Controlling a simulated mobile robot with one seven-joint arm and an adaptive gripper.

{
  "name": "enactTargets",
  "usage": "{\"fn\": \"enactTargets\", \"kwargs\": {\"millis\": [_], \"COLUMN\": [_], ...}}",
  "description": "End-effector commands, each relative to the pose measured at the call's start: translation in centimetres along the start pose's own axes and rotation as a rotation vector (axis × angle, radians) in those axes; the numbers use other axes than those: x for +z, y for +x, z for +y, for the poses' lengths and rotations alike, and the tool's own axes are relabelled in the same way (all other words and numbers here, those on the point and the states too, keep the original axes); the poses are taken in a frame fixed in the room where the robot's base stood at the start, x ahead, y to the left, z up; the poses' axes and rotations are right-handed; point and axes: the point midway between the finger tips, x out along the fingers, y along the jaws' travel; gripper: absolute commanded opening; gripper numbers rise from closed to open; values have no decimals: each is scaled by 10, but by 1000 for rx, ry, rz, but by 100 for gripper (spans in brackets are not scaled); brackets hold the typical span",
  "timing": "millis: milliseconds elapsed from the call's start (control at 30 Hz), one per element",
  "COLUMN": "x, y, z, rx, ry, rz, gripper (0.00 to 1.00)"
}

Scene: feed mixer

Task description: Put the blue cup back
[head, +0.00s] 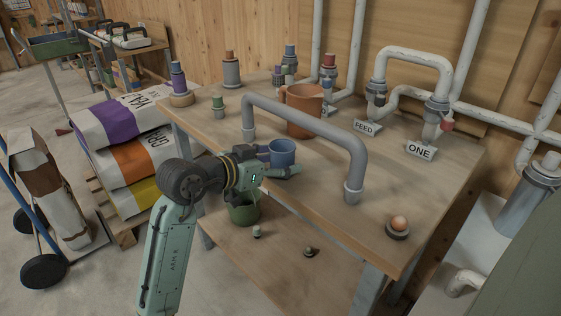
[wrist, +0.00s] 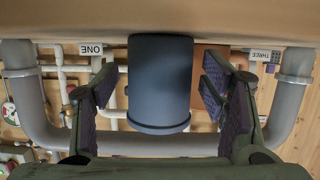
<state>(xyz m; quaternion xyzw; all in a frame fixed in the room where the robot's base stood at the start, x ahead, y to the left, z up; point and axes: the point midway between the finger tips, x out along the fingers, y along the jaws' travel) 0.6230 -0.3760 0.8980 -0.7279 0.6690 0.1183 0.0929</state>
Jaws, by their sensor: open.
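The blue cup (head: 282,153) stands upright on the wooden workbench (head: 225,133), near its front edge and by the grey pipe rail. My gripper (head: 276,168) is at the cup from the front, level with it. In the wrist view, which is upside down, the cup (wrist: 160,85) shows between the two spread fingers of my gripper (wrist: 160,90), with a gap on each side. The fingers are open and hold nothing. How far the fingertips reach along the cup's sides is hard to tell.
The grey pipe rail (head: 300,118) arches over the bench beside the cup. A terracotta pot (head: 304,112) stands behind it. The bench's right front is mostly clear.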

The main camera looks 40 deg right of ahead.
Motion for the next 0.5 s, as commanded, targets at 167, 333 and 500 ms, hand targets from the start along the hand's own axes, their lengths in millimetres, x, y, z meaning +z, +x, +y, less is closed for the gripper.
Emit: {"fn": "enactTargets", "kwargs": {"millis": [167,333,500], "x": [3,3,2], "y": [-36,-73,-100], "z": [-2,-1,0], "rx": [-6,-5,-2], "ry": [2,2,2], "rz": [2,2,0], "gripper": [66,66,66]}}
